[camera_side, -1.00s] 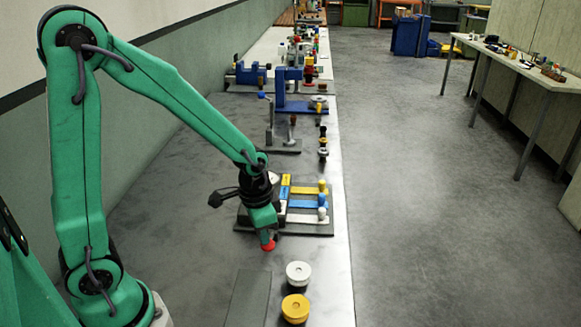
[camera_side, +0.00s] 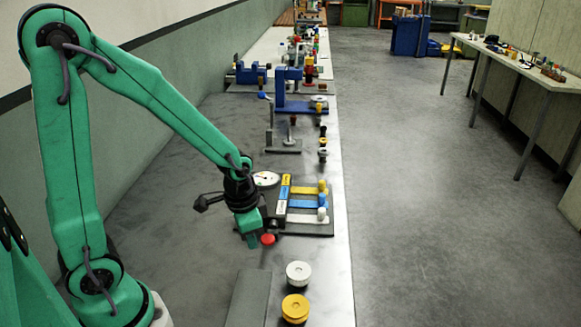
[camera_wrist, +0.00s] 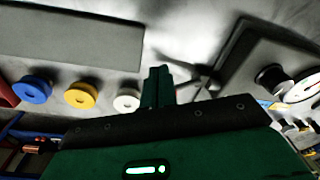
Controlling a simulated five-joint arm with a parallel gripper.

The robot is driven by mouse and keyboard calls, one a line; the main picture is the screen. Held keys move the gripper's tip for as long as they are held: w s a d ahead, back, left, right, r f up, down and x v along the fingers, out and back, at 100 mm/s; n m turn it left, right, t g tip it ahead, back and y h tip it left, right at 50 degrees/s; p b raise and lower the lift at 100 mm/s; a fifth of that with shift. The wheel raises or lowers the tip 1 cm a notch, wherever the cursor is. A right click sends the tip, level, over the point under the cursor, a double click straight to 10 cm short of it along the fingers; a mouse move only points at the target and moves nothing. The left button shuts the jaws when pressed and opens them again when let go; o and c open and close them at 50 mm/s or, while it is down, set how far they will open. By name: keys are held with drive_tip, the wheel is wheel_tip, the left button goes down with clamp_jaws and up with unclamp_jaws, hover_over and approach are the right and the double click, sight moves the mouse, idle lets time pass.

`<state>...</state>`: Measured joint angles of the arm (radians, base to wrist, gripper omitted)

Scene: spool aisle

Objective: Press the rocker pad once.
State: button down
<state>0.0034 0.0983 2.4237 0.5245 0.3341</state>
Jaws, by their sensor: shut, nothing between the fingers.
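My gripper (camera_side: 253,242) points down over the table, its fingers shut and empty, close beside a small red knob (camera_side: 268,239). Whether they touch cannot be told. The wrist view shows the shut fingers (camera_wrist: 158,80) at the middle. I cannot identify the rocker pad with certainty. A flat grey slab (camera_side: 248,300) lies in front of my gripper in the side view, and it also shows at the upper left of the wrist view (camera_wrist: 70,38). A dark board (camera_side: 310,230) with yellow, blue and white levers and a round gauge (camera_side: 265,179) stands just behind my gripper.
A white spool (camera_side: 298,272) and a yellow spool (camera_side: 295,307) stand right of the slab, near the table's right edge. A blue spool (camera_wrist: 33,88) shows in the wrist view. Farther back are a grey stand (camera_side: 284,146) and a blue fixture (camera_side: 300,106). The left table area is bare.

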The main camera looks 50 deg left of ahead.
drive_tip(key=shift+r, duration=0.2)
wheel_tip(320, 180, up, 8)
drive_tip(key=shift+s+f, duration=0.25)
drive_tip(key=shift+s, duration=0.15)
idle(1.0)
drive_tip(key=s+r+n+t, duration=0.3)
drive_tip(key=s+r, duration=0.4)
drive_tip(key=r, duration=0.3)
drive_tip(key=shift+r+n+t, duration=0.25)
drive_tip(key=shift+n+t, duration=0.15)
drive_tip(key=shift+t, duration=0.4)
idle(0.5)
